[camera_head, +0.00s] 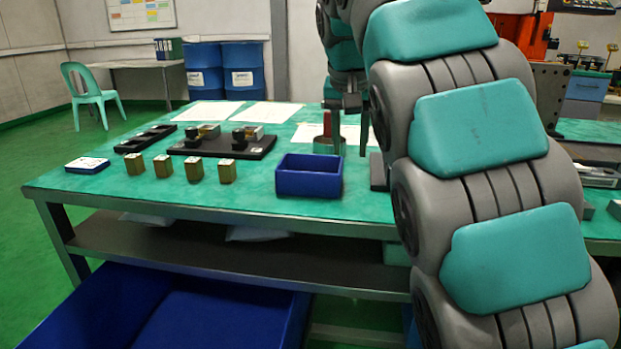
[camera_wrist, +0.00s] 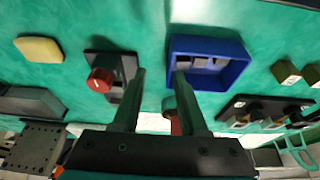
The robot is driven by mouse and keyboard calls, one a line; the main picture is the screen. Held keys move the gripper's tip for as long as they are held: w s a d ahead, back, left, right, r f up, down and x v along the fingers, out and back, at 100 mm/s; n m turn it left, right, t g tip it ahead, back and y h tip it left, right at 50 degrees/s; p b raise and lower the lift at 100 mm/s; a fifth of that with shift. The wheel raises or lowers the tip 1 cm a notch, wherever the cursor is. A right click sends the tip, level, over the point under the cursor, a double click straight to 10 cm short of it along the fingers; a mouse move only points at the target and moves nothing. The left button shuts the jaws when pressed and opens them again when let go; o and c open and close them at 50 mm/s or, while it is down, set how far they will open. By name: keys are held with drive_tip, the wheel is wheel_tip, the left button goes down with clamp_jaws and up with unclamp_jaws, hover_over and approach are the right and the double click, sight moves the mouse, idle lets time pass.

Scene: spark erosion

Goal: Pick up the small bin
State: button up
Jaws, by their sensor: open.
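The small blue bin (camera_head: 308,182) is a rectangular open-topped box standing upright near the front edge of the green table. In the wrist view the bin (camera_wrist: 242,70) lies just right of my gripper, and a few small pale and dark pieces show inside it. My gripper (camera_wrist: 160,72) is open with nothing between its fingers; its right finger appears close to the bin's left wall, but I cannot tell whether they touch. In the head view my gripper (camera_head: 353,150) hangs to the right of and behind the bin, partly hidden by my arm.
Several brass blocks (camera_head: 194,169) stand left of the bin, before a black fixture plate (camera_head: 222,146). A green holder (camera_head: 327,147) with a red item is behind the bin. A red knob (camera_wrist: 100,80) is left of my gripper. A large blue crate (camera_head: 160,310) lies below.

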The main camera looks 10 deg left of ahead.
sight(341, 165)
drive_tip(key=shift+w+a+r, duration=0.2)
drive_tip(key=shift+a+r, duration=0.1)
drive_tip(key=shift+a, duration=0.15)
drive_tip(key=shift+w+a+r, duration=0.15)
drive_tip(key=shift+a+r, duration=0.1)
drive_tip(key=shift+a, duration=0.2)
drive_tip(key=b+x, duration=0.1)
drive_tip(key=x, duration=0.1)
drive_tip(key=shift+w+a+f+b, duration=0.15)
drive_tip(key=shift+w+f+b, duration=0.1)
drive_tip(key=shift+f+b, duration=0.1)
drive_tip(key=shift+w+x, duration=0.15)
drive_tip(key=shift+x, duration=1.1)
drive_tip(key=shift+w+x, duration=0.15)
drive_tip(key=shift+x, duration=1.05)
drive_tip(key=shift+r, duration=0.1)
drive_tip(key=shift+c, duration=0.2)
clamp_jaws()
